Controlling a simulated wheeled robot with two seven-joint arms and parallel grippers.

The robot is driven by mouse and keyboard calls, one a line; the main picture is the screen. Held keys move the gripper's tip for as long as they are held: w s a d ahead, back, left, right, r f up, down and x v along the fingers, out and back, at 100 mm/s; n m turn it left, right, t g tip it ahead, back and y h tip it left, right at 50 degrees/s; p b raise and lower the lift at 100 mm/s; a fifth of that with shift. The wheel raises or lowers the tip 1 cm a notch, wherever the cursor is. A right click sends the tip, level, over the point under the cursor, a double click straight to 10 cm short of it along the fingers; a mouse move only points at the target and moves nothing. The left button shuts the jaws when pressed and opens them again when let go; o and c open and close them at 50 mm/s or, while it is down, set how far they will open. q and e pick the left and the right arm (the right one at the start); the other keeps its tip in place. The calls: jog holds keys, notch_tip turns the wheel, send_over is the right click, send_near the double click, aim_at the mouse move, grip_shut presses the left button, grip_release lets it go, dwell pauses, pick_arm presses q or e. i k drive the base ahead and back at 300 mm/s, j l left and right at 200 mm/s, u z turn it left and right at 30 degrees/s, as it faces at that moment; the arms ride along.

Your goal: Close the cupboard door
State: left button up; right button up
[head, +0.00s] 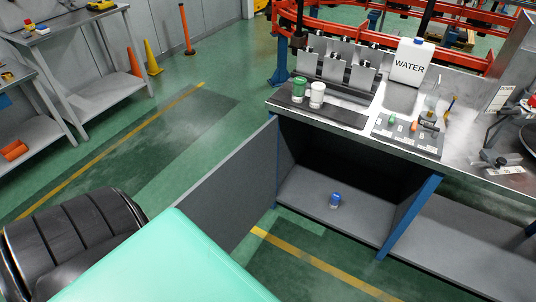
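The cupboard door (232,187) is a flat grey panel, standing open. It swings out from the left side of the cupboard towards me, and its near lower part is hidden behind a teal part of my own body. The cupboard (300,203) under the steel bench is open at the front, with a dark interior. A small jar with a blue lid (335,200) stands on its floor, inside near the front. Neither of my grippers shows in the head view, so I see nothing touching the door.
On the bench (341,118) stand a green-lidded jar (299,90), a white-lidded jar (317,94), and a white WATER container (411,62). A blue post (410,215) borders the cupboard's right side. Shelving (103,92) stands far left.

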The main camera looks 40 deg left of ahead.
aim_at(226, 203)
jog(key=k+j+z, duration=0.15)
jog(key=j, duration=0.2)
jog(key=j+z, duration=0.2)
jog(key=j, duration=0.2)
jog(key=k+j+z, duration=0.15)
jog(key=j, duration=0.15)
jog(key=k+j+z, duration=0.15)
jog(key=j, duration=0.2)
jog(key=k+j, duration=0.15)
jog(key=j, duration=0.2)
jog(key=k+j, duration=0.15)
jog(key=j, duration=0.2)
jog(key=k+j, duration=0.15)
jog(key=j, duration=0.2)
jog(key=k+j, duration=0.15)
jog(key=j, duration=0.2)
jog(key=k+j, duration=0.15)
jog(key=j, duration=0.15)
jog(key=k+j, duration=0.15)
jog(key=j, duration=0.2)
